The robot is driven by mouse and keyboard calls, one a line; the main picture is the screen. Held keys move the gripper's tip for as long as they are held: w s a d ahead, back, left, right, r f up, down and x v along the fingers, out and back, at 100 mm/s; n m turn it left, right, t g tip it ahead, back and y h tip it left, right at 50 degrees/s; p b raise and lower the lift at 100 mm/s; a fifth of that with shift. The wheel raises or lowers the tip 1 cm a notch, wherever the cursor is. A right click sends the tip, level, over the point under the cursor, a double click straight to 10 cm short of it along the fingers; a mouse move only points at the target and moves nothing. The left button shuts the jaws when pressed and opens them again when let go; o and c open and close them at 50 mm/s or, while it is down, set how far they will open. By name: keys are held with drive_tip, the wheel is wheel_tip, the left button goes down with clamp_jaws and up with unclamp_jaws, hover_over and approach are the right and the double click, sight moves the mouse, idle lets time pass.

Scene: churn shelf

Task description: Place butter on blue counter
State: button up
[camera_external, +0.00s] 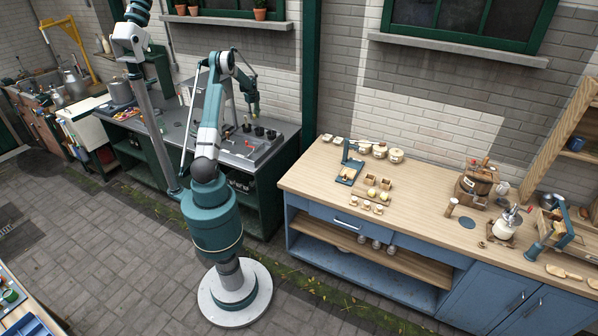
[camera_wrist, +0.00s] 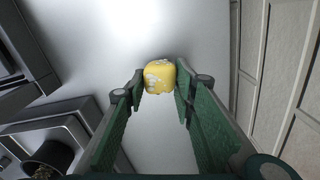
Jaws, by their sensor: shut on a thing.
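The butter (camera_wrist: 159,78) is a small yellow block with whitish patches, between the tips of my gripper (camera_wrist: 160,84) in the wrist view. My gripper is shut on it. In the outside view my gripper (camera_external: 251,108) hangs over the dark metal counter by the back wall; the butter is too small to make out there. The blue counter (camera_external: 420,205) has a pale wood top and blue cabinets and stands to the right, apart from my gripper.
The dark green-sided counter (camera_external: 285,128) holds several black pots. On the blue counter are a small blue press (camera_external: 349,170), several jars (camera_external: 396,155), wooden pieces and a churn (camera_external: 505,225). The middle of its wood top is clear.

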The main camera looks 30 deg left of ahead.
sight(254, 115)
drive_tip(key=shift+f, duration=1.2)
drive_tip(key=shift+f+b, duration=0.2)
drive_tip(key=shift+b, duration=0.15)
drive_tip(key=o, duration=1)
drive_tip(key=shift+c, duration=0.2)
drive_tip(key=shift+r+p, duration=0.1)
drive_tip(key=shift+p, duration=0.4)
drive_tip(key=shift+w+a+r, duration=0.1)
drive_tip(key=shift+r, duration=1.85)
drive_tip(key=shift+w+a+r, duration=0.1)
drive_tip(key=shift+r, duration=1.8)
drive_tip(key=shift+d, duration=0.1)
